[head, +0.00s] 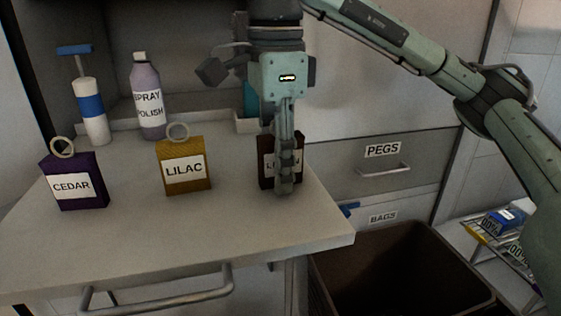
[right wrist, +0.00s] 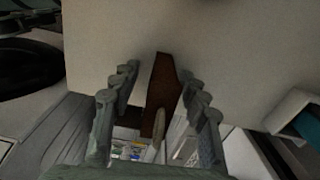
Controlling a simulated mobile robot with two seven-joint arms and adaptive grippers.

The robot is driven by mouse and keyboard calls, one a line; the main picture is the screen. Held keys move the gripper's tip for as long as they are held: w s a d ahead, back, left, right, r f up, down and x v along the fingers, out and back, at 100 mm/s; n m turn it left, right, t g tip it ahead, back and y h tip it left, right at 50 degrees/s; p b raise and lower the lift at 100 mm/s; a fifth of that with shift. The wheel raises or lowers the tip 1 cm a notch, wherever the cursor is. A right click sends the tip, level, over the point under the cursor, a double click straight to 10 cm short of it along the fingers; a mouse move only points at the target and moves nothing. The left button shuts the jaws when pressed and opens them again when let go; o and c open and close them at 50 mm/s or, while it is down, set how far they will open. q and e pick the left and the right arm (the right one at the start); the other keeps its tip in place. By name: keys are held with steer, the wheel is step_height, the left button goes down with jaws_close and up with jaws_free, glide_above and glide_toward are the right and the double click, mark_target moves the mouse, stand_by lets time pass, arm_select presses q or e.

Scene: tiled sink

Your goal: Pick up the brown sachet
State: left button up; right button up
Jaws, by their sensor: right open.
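The brown sachet (head: 298,158) stands near the right end of the counter in the head view, partly hidden behind my right gripper (head: 284,185). Its white label is mostly covered; only a first letter like L shows. In the right wrist view the brown sachet (right wrist: 160,85) is seen from above, between the two spread fingers of my right gripper (right wrist: 158,80). A gap shows on each side, so the gripper is open around it without closing on it. A pale loop shows at its top. My left gripper is not in view.
A mustard LILAC sachet (head: 185,165) and a purple CEDAR sachet (head: 75,181) stand to the left on the counter (head: 200,235). A spray polish bottle (head: 149,105) and a white-and-blue pump bottle (head: 91,110) stand behind. A brown bin (head: 405,240) is below right.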

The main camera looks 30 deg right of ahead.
jaws_close()
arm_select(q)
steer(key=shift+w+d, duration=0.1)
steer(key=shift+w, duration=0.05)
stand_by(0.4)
arm_select(e)
step_height(320, 180, up, 3)
steer(key=shift+f+p, duration=0.1)
steer(key=shift+p, duration=0.5)
step_height(320, 180, up, 2)
steer(key=shift+r+p, duration=0.1)
steer(key=shift+p, duration=0.25)
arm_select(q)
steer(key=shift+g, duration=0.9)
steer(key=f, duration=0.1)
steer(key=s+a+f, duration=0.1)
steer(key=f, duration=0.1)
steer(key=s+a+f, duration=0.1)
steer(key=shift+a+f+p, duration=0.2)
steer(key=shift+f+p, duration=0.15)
arm_select(e)
steer(key=w+a+r, duration=0.1)
steer(key=a+r, duration=0.5)
steer(key=a, duration=0.5)
steer(key=shift+a, duration=0.35)
